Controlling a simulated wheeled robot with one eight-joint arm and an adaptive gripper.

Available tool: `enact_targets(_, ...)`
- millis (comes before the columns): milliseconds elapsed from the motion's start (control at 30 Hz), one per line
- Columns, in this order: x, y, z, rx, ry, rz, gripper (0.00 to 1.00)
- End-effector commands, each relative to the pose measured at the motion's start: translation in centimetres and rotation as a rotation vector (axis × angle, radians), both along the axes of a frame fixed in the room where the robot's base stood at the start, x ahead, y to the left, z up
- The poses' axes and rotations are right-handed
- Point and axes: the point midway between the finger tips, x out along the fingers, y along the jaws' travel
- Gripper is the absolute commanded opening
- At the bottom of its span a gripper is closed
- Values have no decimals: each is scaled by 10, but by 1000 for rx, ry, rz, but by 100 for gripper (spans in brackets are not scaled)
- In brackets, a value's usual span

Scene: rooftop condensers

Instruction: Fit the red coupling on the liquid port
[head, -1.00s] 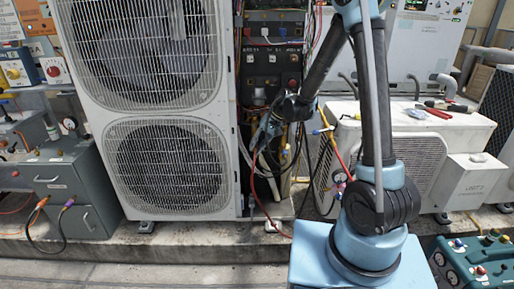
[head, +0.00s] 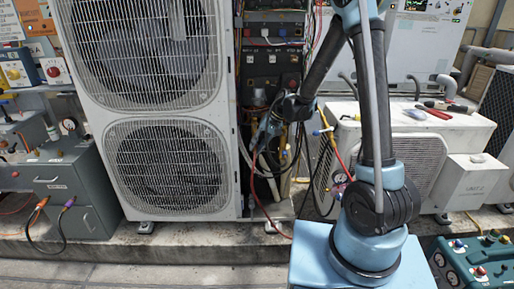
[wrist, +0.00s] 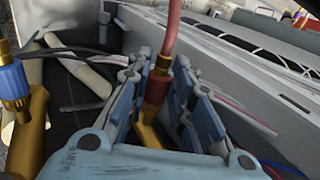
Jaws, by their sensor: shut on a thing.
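In the wrist view, the red coupling (wrist: 181,85), with brass parts and a pinkish-red hose rising from it, is between the fingers of my gripper (wrist: 164,92). The fingers are shut on it. A brass port (wrist: 147,134), apparently the liquid port, shows just below the coupling's brass end. I cannot tell whether they touch or are joined. In the head view, my gripper (head: 264,130) is low beside the tall condenser's right edge; the coupling is too small to make out there.
A blue coupling (wrist: 14,82) sits on another brass port (wrist: 30,130) at the left of the wrist view. The tall white condenser (head: 232,150) stands left of my gripper. Dark cables and hoses (head: 290,155) hang close by. A lower white unit (head: 425,125) stands to the right.

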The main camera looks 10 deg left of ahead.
Motion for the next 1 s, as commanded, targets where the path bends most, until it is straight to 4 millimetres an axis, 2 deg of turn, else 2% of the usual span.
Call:
enact_targets(467,3,1,0,0,-1,-1,0)
enact_targets(500,4,1,0,0,-1,-1,23)
enact_targets(600,4,1,0,0,-1,-1,44)
enact_targets(1000,2,1,0,0,0,0,44)
